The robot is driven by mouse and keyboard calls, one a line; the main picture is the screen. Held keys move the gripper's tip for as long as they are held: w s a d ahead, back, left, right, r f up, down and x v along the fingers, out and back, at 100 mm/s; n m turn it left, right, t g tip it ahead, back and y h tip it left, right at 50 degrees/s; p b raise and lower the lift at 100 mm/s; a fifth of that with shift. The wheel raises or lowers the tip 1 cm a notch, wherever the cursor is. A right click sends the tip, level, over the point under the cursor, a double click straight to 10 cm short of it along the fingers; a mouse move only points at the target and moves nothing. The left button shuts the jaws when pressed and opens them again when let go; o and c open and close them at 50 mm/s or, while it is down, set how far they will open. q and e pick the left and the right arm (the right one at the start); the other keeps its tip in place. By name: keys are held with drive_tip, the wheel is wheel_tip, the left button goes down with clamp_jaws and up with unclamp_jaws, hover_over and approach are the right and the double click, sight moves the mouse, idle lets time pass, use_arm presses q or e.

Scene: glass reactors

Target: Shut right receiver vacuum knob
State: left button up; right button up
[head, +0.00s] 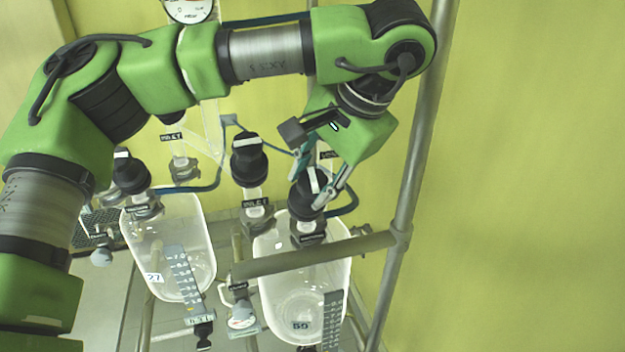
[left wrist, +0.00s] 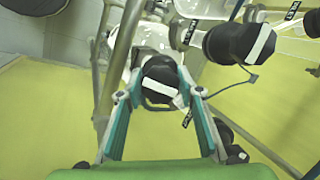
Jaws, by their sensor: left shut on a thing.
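The right receiver vacuum knob (head: 309,190) is black with a white stripe and sits on top of the right glass receiver (head: 275,300), marked 59. Its small label is too small to read clearly. My left gripper (head: 318,182) reaches down from above, shut on this knob with one finger on either side. In the left wrist view the knob (left wrist: 160,80) sits between the two fingertips (left wrist: 160,94), its white stripe running across the picture, slightly tilted. In the head view the stripe runs nearly up and down. My right gripper is not in view.
Another black knob (head: 249,160) stands close to the left of the held one. The left receiver (head: 165,235), marked 27, has its own black knob (head: 131,174). A metal post (head: 410,180) rises just right of my gripper, and a crossbar (head: 315,254) runs in front.

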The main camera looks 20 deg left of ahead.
use_arm(q)
drive_tip(key=m+t+y, duration=0.1)
drive_tip(key=m, duration=0.4)
drive_tip(key=shift+m, duration=0.3)
idle(0.5)
drive_tip(key=o, duration=1.1)
drive_tip(key=shift+d+r, duration=0.1)
drive_tip(key=shift+r, duration=0.2)
drive_tip(key=v, duration=1.1)
drive_tip(key=shift+s+d, duration=0.15)
drive_tip(key=shift+d, duration=0.05)
